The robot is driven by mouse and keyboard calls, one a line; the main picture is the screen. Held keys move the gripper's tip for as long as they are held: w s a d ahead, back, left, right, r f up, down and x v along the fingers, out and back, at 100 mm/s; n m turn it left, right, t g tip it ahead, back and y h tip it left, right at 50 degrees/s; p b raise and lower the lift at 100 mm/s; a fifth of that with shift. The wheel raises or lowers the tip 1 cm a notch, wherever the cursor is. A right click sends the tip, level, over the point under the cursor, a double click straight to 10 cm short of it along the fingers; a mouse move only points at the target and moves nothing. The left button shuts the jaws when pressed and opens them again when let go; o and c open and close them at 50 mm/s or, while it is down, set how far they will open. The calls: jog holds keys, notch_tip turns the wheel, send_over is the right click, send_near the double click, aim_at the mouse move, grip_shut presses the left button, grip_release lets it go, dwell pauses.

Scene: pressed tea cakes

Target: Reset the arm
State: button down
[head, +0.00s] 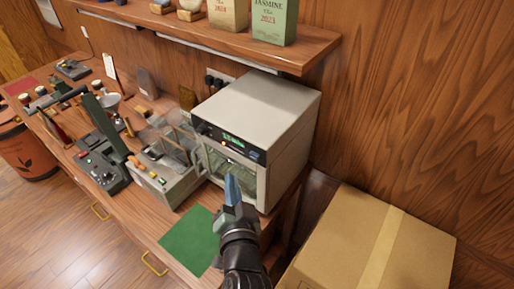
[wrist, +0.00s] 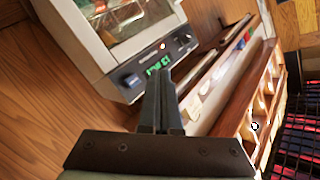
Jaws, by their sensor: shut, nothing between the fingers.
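My gripper (head: 233,190) is shut and empty, with blue-tipped fingers. In the head view it is in front of the lower part of a beige oven-like machine (head: 268,105) and hides a bit of its front. In the wrist view my gripper (wrist: 163,82) shows as two dark fingers pressed together. The machine's control panel with a green display (wrist: 158,68) is close beside the fingertips there. I cannot tell whether they touch it.
A green mat (head: 190,238) lies on the wooden counter left of my gripper. A cardboard box (head: 365,245) stands at the right. A clear-walled device (head: 165,165) and a dark machine (head: 103,165) are further left. A shelf (head: 215,35) with tea packets hangs above.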

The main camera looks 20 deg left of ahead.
jog(key=w+d+r+n+t+h+b, duration=0.1)
jog(key=d+r+n+t, duration=0.2)
jog(key=r, duration=1)
jog(key=w+d+r+t+b, duration=0.1)
jog(key=w+d+r+t, duration=0.3)
jog(key=r, duration=0.9)
jog(key=s+d+r+t+h, duration=0.2)
jog(key=s+d+r+h, duration=0.1)
jog(key=s+r, duration=0.4)
jog(key=s+d+r+t+h+b, duration=0.1)
jog(key=s+d+r+t+h, duration=0.2)
jog(key=r, duration=1.1)
jog(key=s+d, duration=0.3)
jog(key=s, duration=0.2)
jog(key=shift+m+t+b, duration=0.3)
dwell(2.5)
